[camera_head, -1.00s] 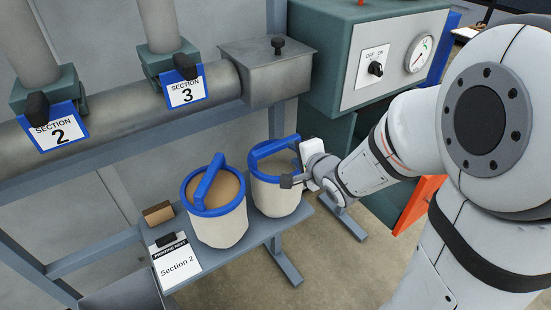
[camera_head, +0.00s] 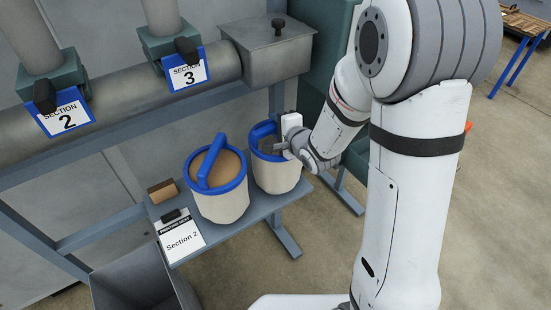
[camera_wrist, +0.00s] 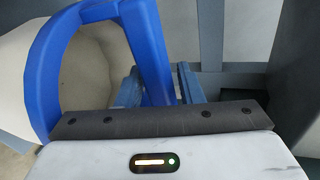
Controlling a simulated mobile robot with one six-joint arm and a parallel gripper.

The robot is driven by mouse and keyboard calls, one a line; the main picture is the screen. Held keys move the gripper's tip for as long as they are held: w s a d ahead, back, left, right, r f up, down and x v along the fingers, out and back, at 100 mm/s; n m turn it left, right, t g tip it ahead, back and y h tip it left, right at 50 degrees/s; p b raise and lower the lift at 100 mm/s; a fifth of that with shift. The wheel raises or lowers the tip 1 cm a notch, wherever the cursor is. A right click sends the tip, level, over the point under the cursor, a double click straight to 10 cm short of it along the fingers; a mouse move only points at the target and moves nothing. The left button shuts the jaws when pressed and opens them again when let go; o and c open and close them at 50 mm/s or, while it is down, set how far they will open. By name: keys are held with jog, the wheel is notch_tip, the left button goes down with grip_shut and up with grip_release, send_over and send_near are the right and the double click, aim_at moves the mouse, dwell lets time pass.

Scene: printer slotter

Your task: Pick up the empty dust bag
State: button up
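The empty dust bag (camera_head: 277,176) is a cream bag with a blue rim and a blue handle. It stands upright on the shelf, on the right of the pair. In the wrist view, its hollow pale inside (camera_wrist: 90,65) shows at the left. Its blue handle (camera_wrist: 148,45) runs down between the fingers of my gripper (camera_wrist: 160,85). The fingers look open, one on each side of the handle, with a narrow gap at the right one. In the head view my gripper (camera_head: 280,147) is at the bag's rim, and the wrist partly hides the bag.
A second bag (camera_head: 222,205), full of brown dust, stands close at the left. A clipboard reading Section 2 (camera_head: 182,240), a small brown block (camera_head: 163,190) and a grey bin (camera_head: 140,280) are further left. A pipe (camera_head: 130,100) and a metal box (camera_head: 265,55) are behind.

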jog(key=shift+w+a+f, duration=0.2)
jog(key=shift+w+a, duration=0.05)
jog(key=shift+w, duration=0.2)
jog(key=shift+c, duration=0.5)
grip_shut()
